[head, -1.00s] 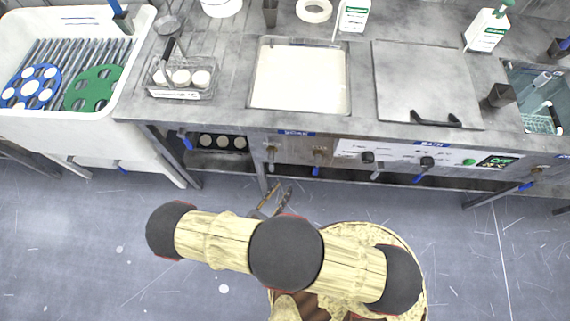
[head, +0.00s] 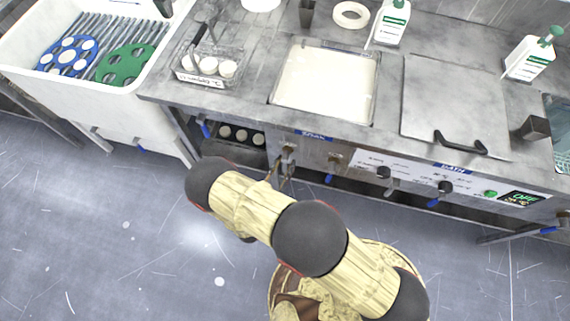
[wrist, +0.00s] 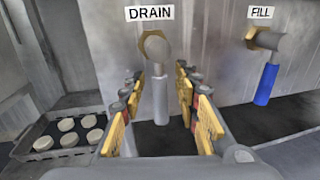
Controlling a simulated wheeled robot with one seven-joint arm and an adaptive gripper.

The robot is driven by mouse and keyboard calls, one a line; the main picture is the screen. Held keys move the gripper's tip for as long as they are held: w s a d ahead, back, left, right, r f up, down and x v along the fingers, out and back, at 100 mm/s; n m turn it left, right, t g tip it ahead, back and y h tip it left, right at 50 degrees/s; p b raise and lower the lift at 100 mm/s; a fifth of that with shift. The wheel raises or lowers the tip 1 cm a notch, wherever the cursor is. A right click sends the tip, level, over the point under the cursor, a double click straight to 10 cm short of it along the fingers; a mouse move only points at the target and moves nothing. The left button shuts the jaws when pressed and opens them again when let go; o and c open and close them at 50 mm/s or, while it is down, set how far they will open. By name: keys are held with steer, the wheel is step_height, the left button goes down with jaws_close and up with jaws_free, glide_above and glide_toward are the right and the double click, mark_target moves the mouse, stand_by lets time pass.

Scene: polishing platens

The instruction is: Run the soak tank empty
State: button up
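The soak tank (head: 325,82) is a square basin full of milky white liquid, set in the steel bench, with a blue SOAK label (head: 313,135) below it. In the wrist view, the drain valve (wrist: 158,48) under the DRAIN sign has a grey lever (wrist: 160,99) hanging straight down. My gripper (wrist: 161,92) is open, with its yellow-padded fingers on either side of the lever. Contact with the lever does not show. In the head view, my gripper (head: 281,172) is small, in front of the panel below the tank, and partly hidden by my arm.
The fill valve (wrist: 265,40) with a blue lever (wrist: 266,84) is to the right of the drain. A tray of white discs (wrist: 65,134) sits on a low shelf at left. A lidded bath (head: 455,100) is right of the tank. A white sink (head: 60,95) stands at left.

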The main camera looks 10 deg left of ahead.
steer(key=shift+w+d, duration=0.1)
steer(key=shift+w, duration=0.2)
steer(key=shift+c, duration=0.4)
jaws_close()
stand_by(0.4)
